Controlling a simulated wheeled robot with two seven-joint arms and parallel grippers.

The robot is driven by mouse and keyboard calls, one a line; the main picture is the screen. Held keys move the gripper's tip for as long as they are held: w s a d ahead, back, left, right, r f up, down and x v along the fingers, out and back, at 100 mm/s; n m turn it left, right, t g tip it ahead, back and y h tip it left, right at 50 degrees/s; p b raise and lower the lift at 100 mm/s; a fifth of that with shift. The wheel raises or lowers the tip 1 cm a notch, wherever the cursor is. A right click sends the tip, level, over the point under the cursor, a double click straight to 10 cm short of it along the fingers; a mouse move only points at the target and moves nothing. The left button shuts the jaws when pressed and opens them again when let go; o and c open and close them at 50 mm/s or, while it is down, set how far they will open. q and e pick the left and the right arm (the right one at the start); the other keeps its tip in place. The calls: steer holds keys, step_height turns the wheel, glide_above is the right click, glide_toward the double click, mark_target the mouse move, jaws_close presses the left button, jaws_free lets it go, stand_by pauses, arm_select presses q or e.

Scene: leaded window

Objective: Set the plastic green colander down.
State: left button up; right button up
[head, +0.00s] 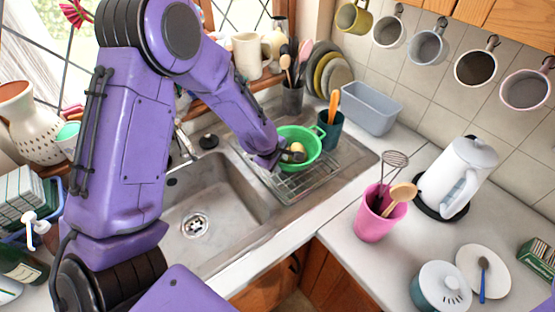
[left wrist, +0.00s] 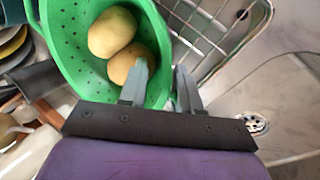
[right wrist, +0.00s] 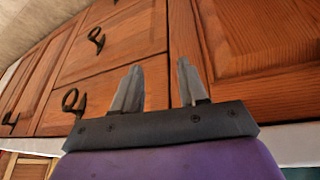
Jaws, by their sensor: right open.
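The green plastic colander (head: 312,152) is over the wire rack at the right end of the sink, roughly level. My left gripper (head: 286,154) is at its near-left rim. In the left wrist view, the colander (left wrist: 70,50) holds two yellowish round fruits or potatoes (left wrist: 112,31). One finger of my left gripper (left wrist: 162,75) is inside the colander and the other outside, with the rim between them. I cannot tell whether the colander's base touches the rack. My right gripper (right wrist: 155,85) is open and empty, facing the wooden cupboards.
The wire rack (head: 300,185) lies beside the sink basin (head: 215,215). A teal utensil pot (head: 329,132) stands close behind the colander, with a grey-blue tub (head: 365,108) farther right. A pink utensil pot (head: 375,220) and white kettle (head: 462,170) stand on the right counter.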

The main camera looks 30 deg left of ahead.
arm_select(q)
steer(key=b+v, duration=0.1)
steer(key=v, duration=1.1)
steer(key=shift+s+a+r, duration=0.1)
steer(key=shift+s, duration=0.05)
